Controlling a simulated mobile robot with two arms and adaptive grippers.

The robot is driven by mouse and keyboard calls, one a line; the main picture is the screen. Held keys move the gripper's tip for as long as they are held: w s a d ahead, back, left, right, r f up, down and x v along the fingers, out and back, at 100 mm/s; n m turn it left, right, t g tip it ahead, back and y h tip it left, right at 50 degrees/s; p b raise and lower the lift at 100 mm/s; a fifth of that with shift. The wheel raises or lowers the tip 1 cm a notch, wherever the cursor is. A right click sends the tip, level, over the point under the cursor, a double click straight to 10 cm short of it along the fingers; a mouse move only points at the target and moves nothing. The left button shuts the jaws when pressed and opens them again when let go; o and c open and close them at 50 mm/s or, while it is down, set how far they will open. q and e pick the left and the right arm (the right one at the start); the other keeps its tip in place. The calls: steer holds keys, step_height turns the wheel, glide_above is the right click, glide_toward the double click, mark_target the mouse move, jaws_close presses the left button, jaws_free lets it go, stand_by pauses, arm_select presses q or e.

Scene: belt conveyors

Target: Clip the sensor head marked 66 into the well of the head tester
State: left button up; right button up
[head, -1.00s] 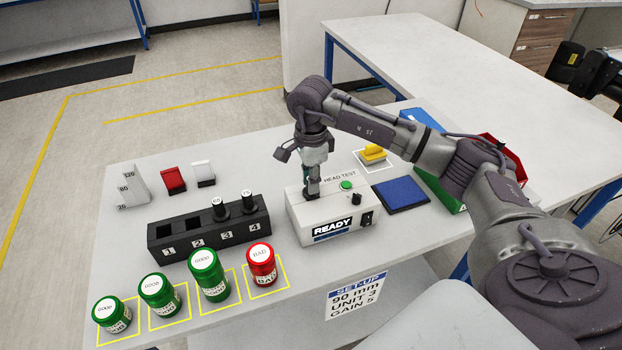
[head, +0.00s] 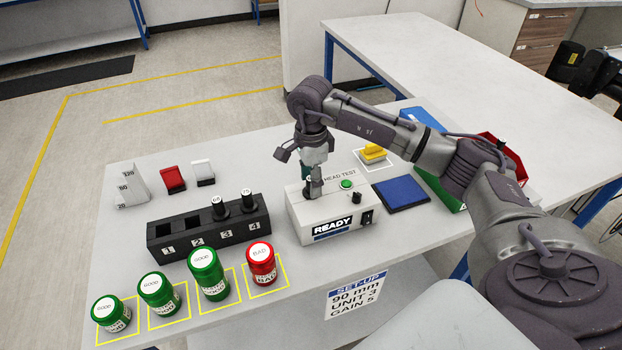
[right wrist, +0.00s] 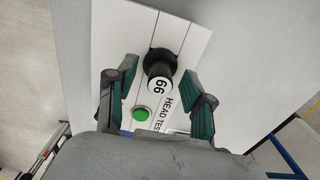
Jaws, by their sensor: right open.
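The head tester (head: 335,215) is a white box with a READY display, a green button and a black knob. In the right wrist view its white top (right wrist: 120,40) shows the words HEAD TEST. The sensor head marked 66 (right wrist: 158,75), black with a white numbered cap, stands at the tester's top, its lower end apparently in the well, though how deep I cannot tell. My right gripper (right wrist: 155,105) is open, its fingers on either side of the head and apart from it. My left gripper is not in view.
A black rack (head: 175,240) left of the tester holds two heads in slots 3 and 4. Green jars (head: 207,275) and a red BAD jar (head: 262,265) stand along the front. A blue pad (head: 401,194) and a yellow block (head: 373,153) lie to the right.

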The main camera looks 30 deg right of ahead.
steer(key=shift+r, duration=0.1)
step_height(320, 180, up, 12)
stand_by(0.4)
stand_by(0.5)
